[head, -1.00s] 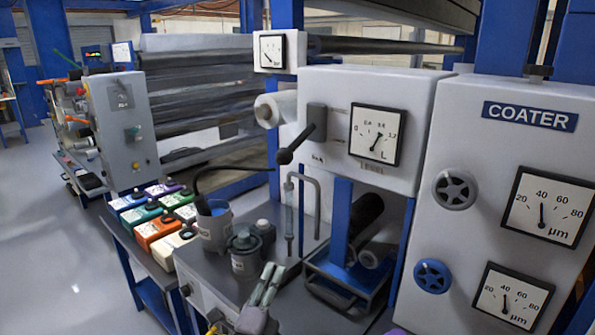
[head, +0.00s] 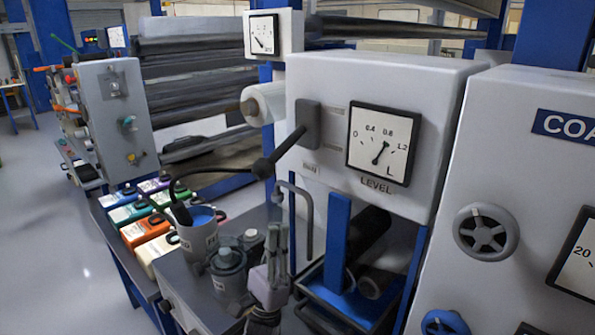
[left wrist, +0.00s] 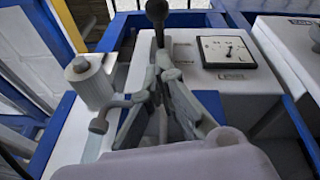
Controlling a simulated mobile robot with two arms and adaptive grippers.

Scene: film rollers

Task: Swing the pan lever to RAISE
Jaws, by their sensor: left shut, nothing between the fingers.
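The pan lever (head: 289,144) is a dark rod with a round black knob, on a dark pivot plate (head: 310,125) at the left of the grey LEVEL housing. It points down and left. Small labels beside the plate are too small to read. My left gripper (head: 276,235) is shut and empty, fingers pointing up, below the lever knob and apart from it in the head view. My right gripper is out of view.
A bent grey pipe (head: 304,205) stands close to the left gripper. A grey bucket (head: 198,240) with a dark hose and a lidded pot (head: 228,270) stand left of it. The LEVEL dial (head: 383,146) is right of the lever. A white roll (head: 264,103) sits behind.

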